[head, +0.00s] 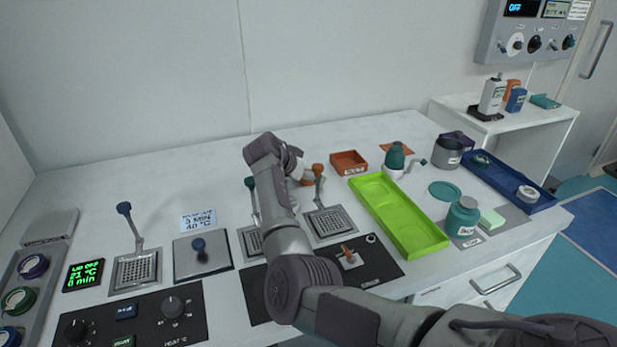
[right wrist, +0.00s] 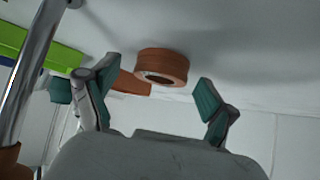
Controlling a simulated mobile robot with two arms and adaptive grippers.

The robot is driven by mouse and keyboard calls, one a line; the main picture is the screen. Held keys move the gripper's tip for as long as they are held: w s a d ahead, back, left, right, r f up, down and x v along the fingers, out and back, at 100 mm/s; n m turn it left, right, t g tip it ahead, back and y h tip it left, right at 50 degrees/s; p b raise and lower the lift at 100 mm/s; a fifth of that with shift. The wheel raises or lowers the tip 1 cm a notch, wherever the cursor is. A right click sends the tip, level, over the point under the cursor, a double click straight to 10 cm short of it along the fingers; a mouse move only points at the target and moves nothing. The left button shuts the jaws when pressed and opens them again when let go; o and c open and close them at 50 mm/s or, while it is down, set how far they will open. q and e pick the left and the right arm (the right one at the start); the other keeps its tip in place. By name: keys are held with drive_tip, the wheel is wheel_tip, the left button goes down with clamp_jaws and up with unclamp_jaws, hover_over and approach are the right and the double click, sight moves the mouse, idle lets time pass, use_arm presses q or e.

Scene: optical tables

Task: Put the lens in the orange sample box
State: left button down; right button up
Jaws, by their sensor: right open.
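The lens looks like a short orange-brown ring with a pale opening (right wrist: 162,68); in the right wrist view it stands on the white table between and beyond my fingertips. In the head view a small part of it (head: 307,180) shows beside my arm. My right gripper (right wrist: 152,84) is open and empty, its teal pads on either side of the ring, apart from it. In the head view the wrist hides most of this gripper. The orange sample box (head: 348,162) stands open behind the lens to the right, and part of it shows in the right wrist view (right wrist: 132,84). My left gripper is not in view.
An orange-knobbed lever (head: 319,184) rises close to the right gripper. A green tray (head: 400,216) lies right of it. A teal-topped bottle (head: 395,157) stands right of the box. A blue tray (head: 508,182) is at the far right. The table behind is clear.

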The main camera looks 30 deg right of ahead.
drive_tip(key=c, duration=1.4)
drive_tip(key=shift+r, duration=0.15)
drive_tip(key=shift+r, duration=0.6)
wheel_tip(320, 180, up, 3)
drive_tip(key=shift+w+f, duration=0.1)
drive_tip(key=s+d+r, duration=0.2)
drive_tip(key=s, duration=0.1)
drive_tip(key=s+d+r, duration=0.2)
drive_tip(key=s, duration=0.1)
drive_tip(key=s+d+r, duration=0.2)
drive_tip(key=s+d, duration=0.1)
drive_tip(key=shift+s+r+b, duration=0.3)
drive_tip(key=shift+r+b, duration=0.1)
